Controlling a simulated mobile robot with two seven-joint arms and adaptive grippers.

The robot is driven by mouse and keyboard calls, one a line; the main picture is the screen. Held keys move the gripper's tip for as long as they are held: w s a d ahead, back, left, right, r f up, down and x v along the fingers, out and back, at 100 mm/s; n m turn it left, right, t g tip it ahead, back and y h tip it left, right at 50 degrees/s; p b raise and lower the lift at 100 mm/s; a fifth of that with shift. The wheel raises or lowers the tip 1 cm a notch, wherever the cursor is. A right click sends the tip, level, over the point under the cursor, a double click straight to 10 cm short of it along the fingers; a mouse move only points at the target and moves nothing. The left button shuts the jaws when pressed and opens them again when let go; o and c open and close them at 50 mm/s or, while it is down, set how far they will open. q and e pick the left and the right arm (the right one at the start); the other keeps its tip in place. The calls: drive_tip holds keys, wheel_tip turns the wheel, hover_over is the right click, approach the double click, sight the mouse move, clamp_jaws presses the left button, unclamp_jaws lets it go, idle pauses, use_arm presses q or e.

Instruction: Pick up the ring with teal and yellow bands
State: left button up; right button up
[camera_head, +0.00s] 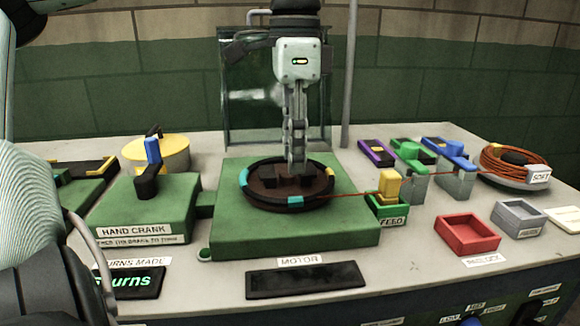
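The ring (295,201) is black with teal and yellow bands. It lies flat around a dark brown round part on the green motor block (225,232). My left gripper (297,168) points straight down over the ring's far side and covers part of its far rim. Its fingers are seen nearly edge-on, so I cannot tell how far apart they are or whether they touch the ring. My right gripper is not in view.
The green hand crank block (150,205) stands left of the motor. A green feed tray (388,211) with a yellow block (389,184) sits right. A thin red wire runs past it to a copper coil (510,160). A red tray (468,235) is at front right.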

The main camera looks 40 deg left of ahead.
sight(293, 199)
use_arm(q)
drive_tip(key=shift+f, duration=0.6)
wheel_tip(293, 199, down, 6)
drive_tip(key=shift+w+a+r, duration=0.15)
drive_tip(key=shift+r, duration=0.1)
drive_tip(key=shift+f, duration=0.4)
drive_tip(key=shift+c, duration=1.1)
drive_tip(key=c, duration=0.5)
clamp_jaws()
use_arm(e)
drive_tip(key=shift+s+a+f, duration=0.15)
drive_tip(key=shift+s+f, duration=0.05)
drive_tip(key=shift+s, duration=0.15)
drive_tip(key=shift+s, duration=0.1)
